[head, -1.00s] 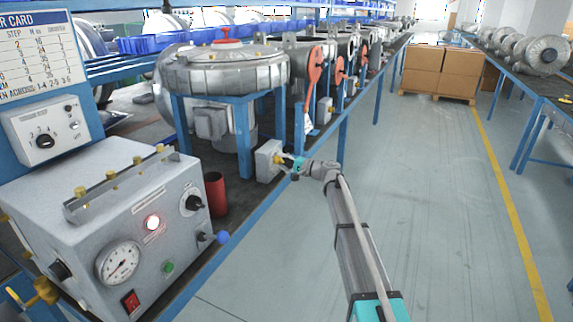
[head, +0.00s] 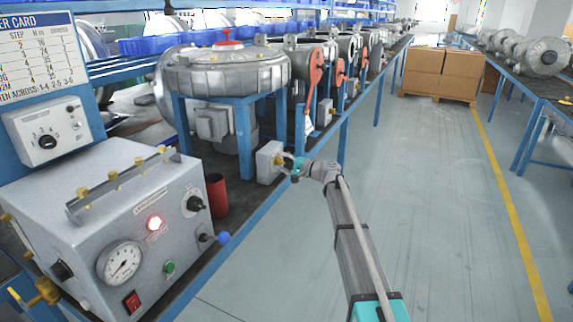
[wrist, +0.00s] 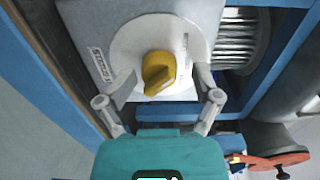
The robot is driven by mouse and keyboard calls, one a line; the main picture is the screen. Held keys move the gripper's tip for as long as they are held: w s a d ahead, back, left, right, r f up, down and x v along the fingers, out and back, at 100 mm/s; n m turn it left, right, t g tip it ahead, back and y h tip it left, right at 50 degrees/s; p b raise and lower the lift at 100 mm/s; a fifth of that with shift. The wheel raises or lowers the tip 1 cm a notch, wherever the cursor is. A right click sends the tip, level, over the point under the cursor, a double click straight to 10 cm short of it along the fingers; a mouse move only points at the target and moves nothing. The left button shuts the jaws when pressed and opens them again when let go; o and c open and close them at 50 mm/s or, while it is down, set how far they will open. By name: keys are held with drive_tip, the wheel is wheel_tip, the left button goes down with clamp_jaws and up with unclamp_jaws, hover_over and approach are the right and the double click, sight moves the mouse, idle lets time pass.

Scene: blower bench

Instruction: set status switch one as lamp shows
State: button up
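The status switch, a yellow knob (wrist: 158,72), sits on a white round plate on a grey box (head: 268,161) at the bench edge. A label, partly readable as "STATUS", is on the plate's left in the wrist view. A raised pointer ridge on the knob leans slightly from upright. My gripper (wrist: 162,88) is open, with one finger on each side of the knob and a gap to it on both sides. In the head view my gripper (head: 291,163) is at the box's front and largely hides the knob. A lamp (head: 154,223) on the grey control cabinet glows bright with a red rim.
A metal blower (head: 225,70) is on a blue frame behind.

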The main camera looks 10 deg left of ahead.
drive_tip(key=shift+d, duration=0.1)
drive_tip(key=v, duration=1.1)
drive_tip(key=shift+s+d, duration=0.15)
drive_tip(key=shift+d, duration=0.25)
drive_tip(key=s+d+f+n+g+h, duration=0.25)
drive_tip(key=s+f+h, duration=0.35)
drive_tip(key=s, duration=0.5)
drive_tip(key=s+d+f+n+g+h, duration=0.1)
drive_tip(key=s+d+f+g+h, duration=0.15)
drive_tip(key=s+f, duration=0.65)
drive_tip(key=s+d+f+g+h, duration=0.1)
drive_tip(key=s+d+f+h, duration=0.1)
drive_tip(key=s+d+h, duration=0.5)
drive_tip(key=s+d+f+h, duration=0.2)
drive_tip(key=s+d, duration=0.3)
drive_tip(key=s, duration=0.5)
wheel_tip(320, 180, up, 27)
drive_tip(key=p, duration=2.6)
drive_tip(key=shift+f, duration=0.15)
